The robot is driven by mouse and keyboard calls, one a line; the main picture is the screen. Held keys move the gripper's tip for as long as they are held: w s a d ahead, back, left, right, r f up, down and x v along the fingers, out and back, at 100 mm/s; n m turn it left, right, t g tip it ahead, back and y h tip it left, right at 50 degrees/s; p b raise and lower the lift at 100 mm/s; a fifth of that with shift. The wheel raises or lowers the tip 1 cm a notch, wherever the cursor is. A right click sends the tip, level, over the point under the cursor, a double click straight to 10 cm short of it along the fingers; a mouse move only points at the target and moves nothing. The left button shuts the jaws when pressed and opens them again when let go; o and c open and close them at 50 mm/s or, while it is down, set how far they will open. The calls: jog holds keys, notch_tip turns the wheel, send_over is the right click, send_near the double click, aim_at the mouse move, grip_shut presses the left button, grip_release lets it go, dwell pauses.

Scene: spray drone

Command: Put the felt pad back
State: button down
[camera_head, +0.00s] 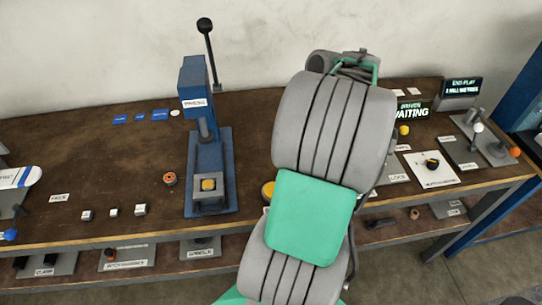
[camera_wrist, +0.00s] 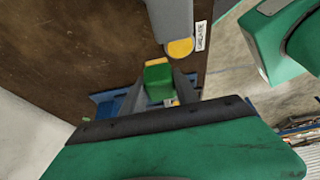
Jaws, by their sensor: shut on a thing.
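In the wrist view my gripper (camera_wrist: 160,88) is shut on a small green block (camera_wrist: 158,84) with a yellow edge at its far end. I take this block for the felt pad, though its material is not clear. It is held between the two grey fingers, over the brown bench and a blue base. In the head view my own arm hides the gripper and the block. A yellow-topped round pot (camera_wrist: 180,48) stands beside a label that seems to read GREASE. Part of it shows left of my arm in the head view (camera_head: 267,190).
A blue press (camera_head: 208,150) with a tall lever stands on the bench (camera_head: 110,190), left of my arm. Small grey blocks (camera_head: 114,212) and an orange-and-black part (camera_head: 170,179) lie left of it. Labelled fixtures and two dark displays (camera_head: 409,112) are at the right.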

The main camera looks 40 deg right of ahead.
jog(key=w+f, duration=0.2)
jog(key=w+d+f, duration=0.1)
jog(key=w+f, duration=0.1)
jog(key=w+d+f, duration=0.1)
jog(key=w+f, duration=0.1)
jog(key=shift+w+d+f, duration=0.1)
jog(key=shift+d+f, duration=0.05)
jog(key=shift+f, duration=0.15)
notch_tip(320, 180, down, 3)
jog(key=shift+r+p, duration=0.15)
jog(key=shift+p, duration=0.3)
jog(key=shift+f, duration=0.4)
jog(key=c, duration=0.9)
grip_release()
jog(key=shift+r, duration=0.1)
